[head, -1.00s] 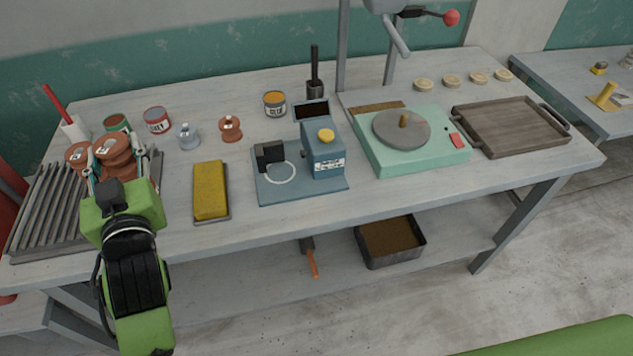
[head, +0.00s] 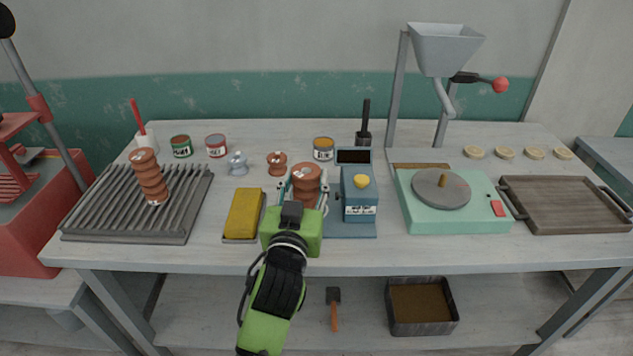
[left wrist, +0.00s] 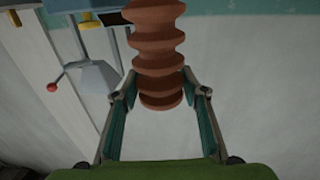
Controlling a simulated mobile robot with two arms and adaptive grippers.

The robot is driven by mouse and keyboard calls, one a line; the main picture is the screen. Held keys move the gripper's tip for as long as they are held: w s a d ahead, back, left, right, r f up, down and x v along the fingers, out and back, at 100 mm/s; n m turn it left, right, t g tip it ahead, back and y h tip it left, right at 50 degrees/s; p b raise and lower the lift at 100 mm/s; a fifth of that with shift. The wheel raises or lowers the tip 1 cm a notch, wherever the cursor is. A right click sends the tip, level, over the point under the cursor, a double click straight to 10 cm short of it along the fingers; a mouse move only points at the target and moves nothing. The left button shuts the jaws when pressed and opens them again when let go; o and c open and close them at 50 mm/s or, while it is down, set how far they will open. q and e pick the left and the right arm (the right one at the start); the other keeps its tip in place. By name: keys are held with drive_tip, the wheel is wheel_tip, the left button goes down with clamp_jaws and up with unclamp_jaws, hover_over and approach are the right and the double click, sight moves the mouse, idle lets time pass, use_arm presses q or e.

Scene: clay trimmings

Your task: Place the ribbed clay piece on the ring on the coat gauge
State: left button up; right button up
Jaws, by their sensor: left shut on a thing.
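My left gripper (head: 306,190) is shut on a ribbed, reddish-brown clay piece (head: 306,181) and holds it upright. In the left wrist view the clay piece (left wrist: 158,50) stands between the two fingers (left wrist: 160,95). The blue coat gauge (head: 359,195), with a yellow knob and a dark display, is just to the right of the held piece. My gripper and the piece cover the left part of its base, so the ring is hidden. I cannot tell whether the piece touches the base. My right gripper is not in view.
A yellow block (head: 243,212) is left of my gripper. A small clay spool (head: 277,163) and cans are behind. A green turntable unit (head: 455,218) and wooden tray (head: 563,206) are at right.

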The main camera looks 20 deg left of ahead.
use_arm(q)
drive_tip(key=w+a+f, duration=0.1)
drive_tip(key=w+f, duration=0.4)
drive_tip(key=w, duration=0.4)
drive_tip(key=shift+a+f, duration=0.15)
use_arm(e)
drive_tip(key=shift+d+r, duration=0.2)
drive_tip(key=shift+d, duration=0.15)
use_arm(q)
drive_tip(key=shift+w, duration=0.1)
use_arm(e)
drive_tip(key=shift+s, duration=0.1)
use_arm(q)
drive_tip(key=shift+f, duration=0.25)
drive_tip(key=o, duration=1.6)
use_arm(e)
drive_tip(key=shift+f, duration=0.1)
